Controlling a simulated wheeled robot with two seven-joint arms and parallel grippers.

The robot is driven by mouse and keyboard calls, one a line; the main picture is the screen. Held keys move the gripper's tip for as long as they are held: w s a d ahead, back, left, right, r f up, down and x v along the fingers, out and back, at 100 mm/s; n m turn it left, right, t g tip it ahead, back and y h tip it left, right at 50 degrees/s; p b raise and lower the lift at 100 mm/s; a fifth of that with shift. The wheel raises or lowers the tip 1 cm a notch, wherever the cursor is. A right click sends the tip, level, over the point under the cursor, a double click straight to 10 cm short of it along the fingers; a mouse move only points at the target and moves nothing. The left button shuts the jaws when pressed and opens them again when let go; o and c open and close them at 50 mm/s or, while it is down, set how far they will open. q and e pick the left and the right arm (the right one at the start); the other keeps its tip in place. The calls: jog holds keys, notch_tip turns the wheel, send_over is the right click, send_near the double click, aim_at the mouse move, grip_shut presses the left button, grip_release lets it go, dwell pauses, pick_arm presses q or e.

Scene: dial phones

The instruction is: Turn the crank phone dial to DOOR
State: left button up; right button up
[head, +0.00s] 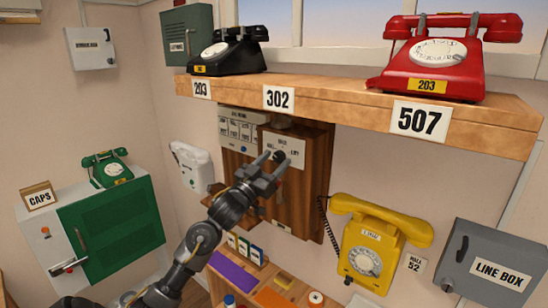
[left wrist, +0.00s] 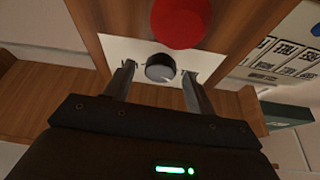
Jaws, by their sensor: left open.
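The crank phone is a brown wooden wall box (head: 306,200) with a white label plate (head: 290,147) on its upper front. A small round dark dial knob (head: 279,156) sits on that plate; it also shows in the left wrist view (left wrist: 160,68), with a pale top side. My left gripper (head: 270,168) is open in front of the plate. In the left wrist view its fingers stand on either side of the knob, with gaps showing. The label words are partly covered, and I cannot tell which word the dial points to. My right gripper is out of view.
A red disc (left wrist: 180,20) sits close to the knob. A wooden shelf (head: 350,108) with black (head: 228,52) and red (head: 437,65) phones overhangs the box. A yellow phone (head: 372,240) hangs to the right. A tray with coloured items (head: 265,285) lies below.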

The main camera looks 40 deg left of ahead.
pick_arm(q)
jog(key=shift+w, duration=0.2)
jog(key=c, duration=1)
jog(key=shift+o, duration=0.2)
jog(key=shift+m, duration=0.5)
jog(key=m+h+b, duration=0.1)
jog(key=m+h, duration=0.1)
jog(key=m, duration=0.2)
jog(key=m+g+h+b, duration=0.1)
jog(key=m+h, duration=0.1)
jog(key=m, duration=0.1)
jog(key=shift+a+m, duration=0.2)
jog(key=shift+m, duration=0.2)
jog(key=m+g+h+b, duration=0.1)
jog(key=m, duration=0.2)
jog(key=m+g+h+b, duration=0.1)
jog(key=m, duration=0.2)
jog(key=shift+r+m, duration=0.2)
jog(key=shift+m, duration=0.2)
